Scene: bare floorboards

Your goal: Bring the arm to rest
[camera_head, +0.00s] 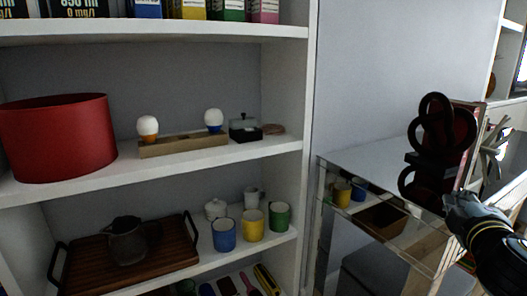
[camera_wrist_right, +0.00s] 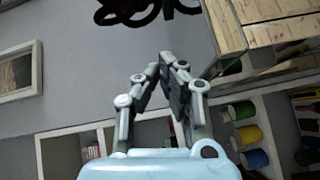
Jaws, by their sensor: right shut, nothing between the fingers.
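My right gripper (camera_head: 453,200) is at the right of the head view, in front of the mirrored cabinet and just below a dark looped ornament. In the right wrist view my right gripper (camera_wrist_right: 167,60) points up the picture with its fingers together and nothing between them. My right forearm comes in from the lower right corner of the head view. My left gripper does not show in either view.
A white shelf (camera_head: 230,157) holds a red drum (camera_head: 60,138). A lower shelf bears a wooden tray (camera_head: 170,262), a blue cup (camera_head: 224,236), a yellow cup (camera_head: 253,226) and a green cup (camera_head: 280,216). The mirrored cabinet (camera_head: 350,158) carries the dark looped ornament (camera_head: 436,150).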

